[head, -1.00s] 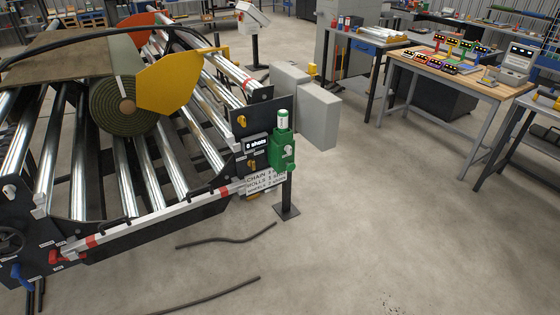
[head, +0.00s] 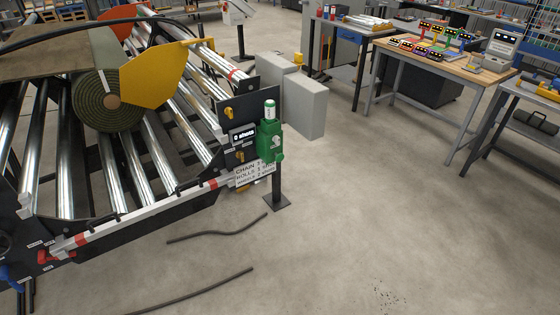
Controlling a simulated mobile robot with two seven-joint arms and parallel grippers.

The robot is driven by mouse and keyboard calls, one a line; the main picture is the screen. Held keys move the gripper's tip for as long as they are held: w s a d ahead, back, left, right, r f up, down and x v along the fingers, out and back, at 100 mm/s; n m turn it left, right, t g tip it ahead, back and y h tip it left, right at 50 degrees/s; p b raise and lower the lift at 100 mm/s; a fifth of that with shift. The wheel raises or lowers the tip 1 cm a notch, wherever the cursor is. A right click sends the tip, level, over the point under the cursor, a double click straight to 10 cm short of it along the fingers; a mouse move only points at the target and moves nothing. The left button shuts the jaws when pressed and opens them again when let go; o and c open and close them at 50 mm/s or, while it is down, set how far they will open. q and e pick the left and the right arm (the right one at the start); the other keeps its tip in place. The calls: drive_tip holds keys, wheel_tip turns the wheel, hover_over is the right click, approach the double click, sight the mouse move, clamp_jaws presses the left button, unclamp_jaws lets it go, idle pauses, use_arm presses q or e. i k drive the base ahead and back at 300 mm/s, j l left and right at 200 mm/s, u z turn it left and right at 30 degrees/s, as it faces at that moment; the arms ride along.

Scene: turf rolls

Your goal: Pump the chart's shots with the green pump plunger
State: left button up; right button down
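The green pump (head: 270,141) stands on a dark post at the right front corner of the roller machine. Its plunger (head: 269,110) rises from the top with a pale label. A small display (head: 243,135) beside it appears to read "0 shots". The white chart (head: 255,172) hangs just below and lists lines for chain, rolls and a third item, with numbers too small or hidden to read surely. Neither of my grippers is in view.
The roller machine (head: 100,226) with a turf roll (head: 108,101) fills the left. Dark hoses (head: 215,230) lie on the floor in front. Grey boxes (head: 305,104) stand behind the pump. Workbenches (head: 440,75) are at the right. The middle floor is clear.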

sight(279, 158)
drive_tip(key=i+j+u, duration=0.1)
drive_tip(key=i+j, duration=0.15)
drive_tip(key=i, duration=0.3)
drive_tip(key=i+j, duration=0.25)
drive_tip(key=i, duration=0.25)
drive_tip(key=i+j+u, duration=0.15)
drive_tip(key=i, duration=0.4)
